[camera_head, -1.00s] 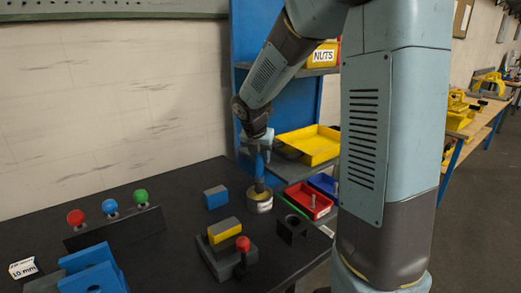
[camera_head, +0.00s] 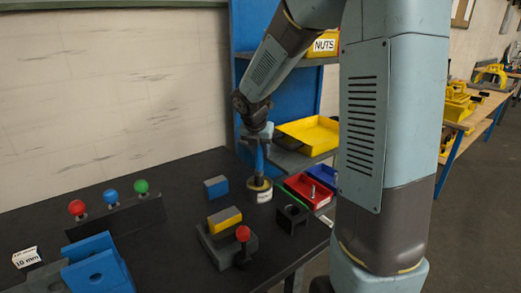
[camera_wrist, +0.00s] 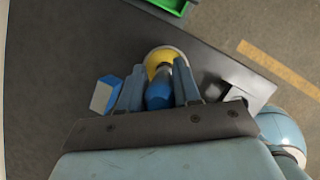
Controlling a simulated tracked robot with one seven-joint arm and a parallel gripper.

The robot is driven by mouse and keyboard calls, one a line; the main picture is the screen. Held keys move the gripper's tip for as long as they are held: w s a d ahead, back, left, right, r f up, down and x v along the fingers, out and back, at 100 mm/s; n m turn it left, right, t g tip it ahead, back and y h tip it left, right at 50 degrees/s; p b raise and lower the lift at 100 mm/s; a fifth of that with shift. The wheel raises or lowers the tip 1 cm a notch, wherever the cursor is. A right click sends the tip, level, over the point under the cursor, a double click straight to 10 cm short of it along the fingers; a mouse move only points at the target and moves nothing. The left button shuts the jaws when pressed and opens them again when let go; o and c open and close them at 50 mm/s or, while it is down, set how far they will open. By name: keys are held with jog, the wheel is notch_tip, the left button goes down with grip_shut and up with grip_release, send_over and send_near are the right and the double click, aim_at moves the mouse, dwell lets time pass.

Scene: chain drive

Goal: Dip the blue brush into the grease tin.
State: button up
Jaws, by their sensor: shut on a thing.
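My gripper (camera_head: 257,136) is shut on the blue brush (camera_head: 260,160), which hangs about upright with its dark end down. In the wrist view the brush (camera_wrist: 159,94) sits between the two fingers of my gripper (camera_wrist: 158,84). The grease tin (camera_head: 264,196) is a small pale round tin with a label, standing on the black table. Its yellow inside shows in the wrist view (camera_wrist: 157,60). The brush's lower end is at the tin's opening; I cannot tell how deep it reaches.
A blue and grey block (camera_head: 216,187) stands just left of the tin. A dark block with a hole (camera_head: 292,218) stands to its right front. Red (camera_head: 310,192) and yellow (camera_head: 308,134) bins lie right. A rack with red, blue and green knobs (camera_head: 116,216) stands left.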

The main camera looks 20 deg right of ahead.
jog(key=shift+f, duration=0.6)
dwell(1.6)
jog(key=shift+r, duration=3.55)
jog(key=shift+s, duration=0.1)
